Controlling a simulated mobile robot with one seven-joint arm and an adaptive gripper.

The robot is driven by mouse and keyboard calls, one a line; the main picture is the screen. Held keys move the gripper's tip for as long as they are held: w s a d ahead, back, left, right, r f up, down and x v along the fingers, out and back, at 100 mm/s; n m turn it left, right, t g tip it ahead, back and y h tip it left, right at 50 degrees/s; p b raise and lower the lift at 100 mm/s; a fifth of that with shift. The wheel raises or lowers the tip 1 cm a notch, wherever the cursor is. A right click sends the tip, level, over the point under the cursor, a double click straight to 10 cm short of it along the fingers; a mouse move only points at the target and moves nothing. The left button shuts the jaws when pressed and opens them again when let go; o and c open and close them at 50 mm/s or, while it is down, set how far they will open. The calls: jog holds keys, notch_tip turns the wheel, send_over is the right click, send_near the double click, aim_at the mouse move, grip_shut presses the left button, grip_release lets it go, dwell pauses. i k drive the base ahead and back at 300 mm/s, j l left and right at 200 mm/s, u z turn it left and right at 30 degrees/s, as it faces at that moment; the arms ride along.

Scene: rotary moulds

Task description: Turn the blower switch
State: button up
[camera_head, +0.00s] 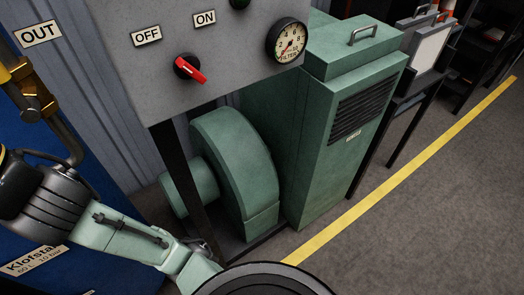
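The blower switch (190,69) is a red handle on a dark round base, on the grey control panel (225,62). Its red handle slants from upper left down to lower right. An OFF label (147,36) is above it to the left and an ON label (205,18) above it to the right. I cannot tell from the handle which setting it is in. The green blower housing (236,165) stands below and behind the panel. My gripper is not seen in this view, and nothing touches the switch.
A green filter cabinet (335,140) stands to the right. A yellow floor line (400,180) crosses the open floor. Pipes and a blue unit are at left.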

aim_at(187, 67)
jog(key=k+j, duration=0.15)
jog(key=k, duration=0.2)
jog(key=k+j, duration=0.15)
jog(key=k, duration=0.25)
jog(key=k+j, duration=0.15)
jog(key=k, duration=0.2)
